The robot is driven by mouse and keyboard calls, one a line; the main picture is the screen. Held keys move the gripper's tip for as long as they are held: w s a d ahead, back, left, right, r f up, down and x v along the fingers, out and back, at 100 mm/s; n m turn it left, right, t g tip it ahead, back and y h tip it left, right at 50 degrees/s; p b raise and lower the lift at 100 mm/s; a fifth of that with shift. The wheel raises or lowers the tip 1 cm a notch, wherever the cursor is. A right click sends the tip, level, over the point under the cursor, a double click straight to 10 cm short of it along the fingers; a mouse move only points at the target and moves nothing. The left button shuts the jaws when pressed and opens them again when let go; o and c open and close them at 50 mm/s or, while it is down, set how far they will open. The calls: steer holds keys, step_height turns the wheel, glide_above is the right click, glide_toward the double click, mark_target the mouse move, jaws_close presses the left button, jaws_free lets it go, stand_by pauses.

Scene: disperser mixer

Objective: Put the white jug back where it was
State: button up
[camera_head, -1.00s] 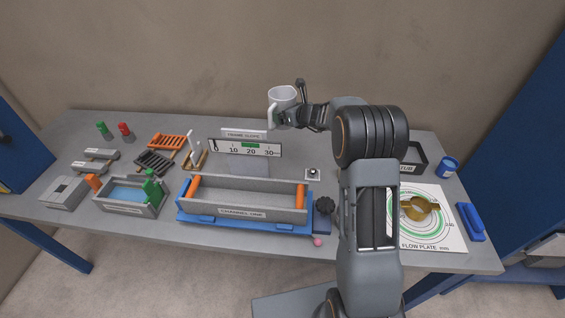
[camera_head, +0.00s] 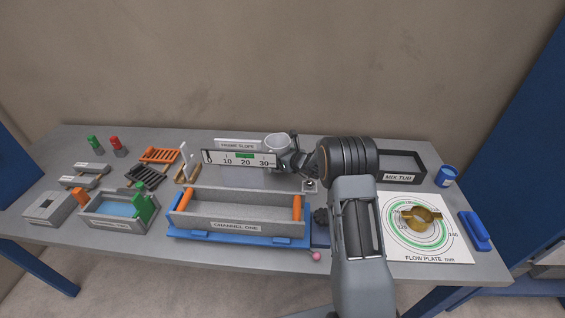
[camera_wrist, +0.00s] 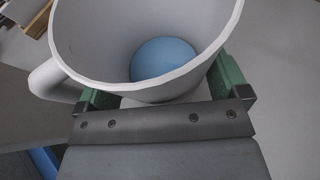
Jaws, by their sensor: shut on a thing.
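The white jug (camera_head: 277,141) is at the back of the table, partly behind the right end of the gauge board marked 0 to 30. My gripper (camera_head: 288,154) is shut on it from the right. In the wrist view the white jug (camera_wrist: 85,40) fills the top, with its handle on the left and a round blue area inside at the bottom. The green fingers of my gripper (camera_wrist: 165,92) press on both sides of it. The jug looks roughly upright and low over the table. Its base is hidden, so I cannot tell whether it touches the table.
The gauge board (camera_head: 238,159) and the channel box (camera_head: 237,225) stand in front of the jug. The mix tub (camera_head: 402,178), flow plate (camera_head: 462,250) and blue cup (camera_head: 446,175) are to the right. Racks and a small water trough (camera_head: 105,222) are to the left.

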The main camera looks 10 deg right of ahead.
steer(key=shift+f, duration=1.15)
steer(key=shift+f, duration=0.25)
steer(key=o, duration=0.8)
steer(key=shift+c, duration=0.2)
steer(key=shift+r, duration=0.1)
steer(key=shift+r, duration=0.25)
steer(key=b+v, duration=0.1)
steer(key=v, duration=1.1)
steer(key=shift+f+b, duration=0.2)
steer(key=shift+b, duration=0.2)
